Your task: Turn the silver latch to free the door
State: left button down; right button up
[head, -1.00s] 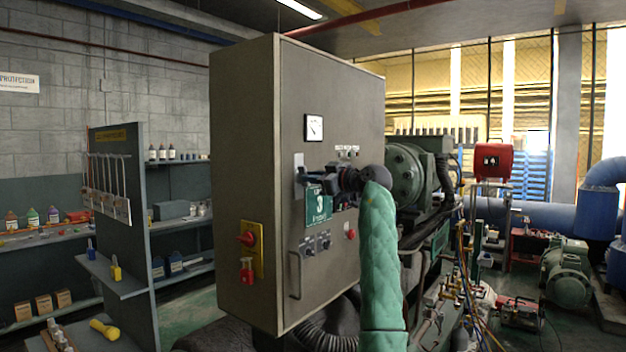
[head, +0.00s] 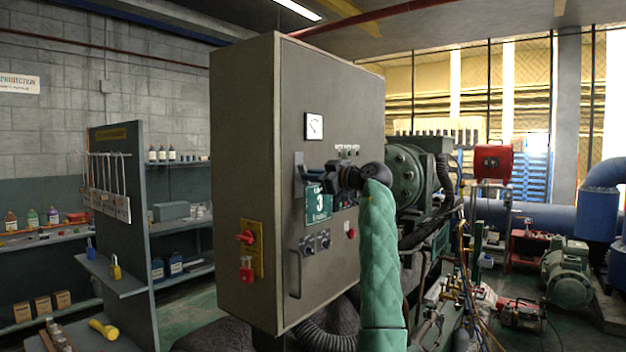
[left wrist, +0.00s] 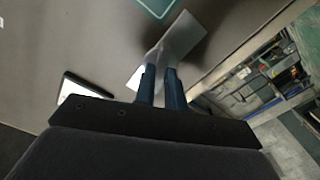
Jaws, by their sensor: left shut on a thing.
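The grey cabinet (head: 245,190) stands in the middle of the head view, its front door (head: 335,110) flush in the frame. The silver latch (head: 299,160) is on the door's left edge, above the green sign (head: 319,204). My left gripper (head: 308,175) reaches the latch from the right. In the left wrist view, my left fingers (left wrist: 160,85) are close together on the silver latch (left wrist: 180,40), shut on its handle. The gripper hides part of the latch in the head view. My right gripper is not in view.
A red switch on a yellow plate (head: 250,250), a door handle (head: 295,274) and black knobs (head: 315,243) are lower on the cabinet. Green machinery (head: 420,180) stands close behind the cabinet on the right.

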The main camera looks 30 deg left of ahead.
pick_arm(q)
jog(key=shift+n+b, duration=1.9)
jog(key=shift+b, duration=0.35)
jog(key=shift+n+b, duration=2)
jog(key=shift+n, duration=0.3)
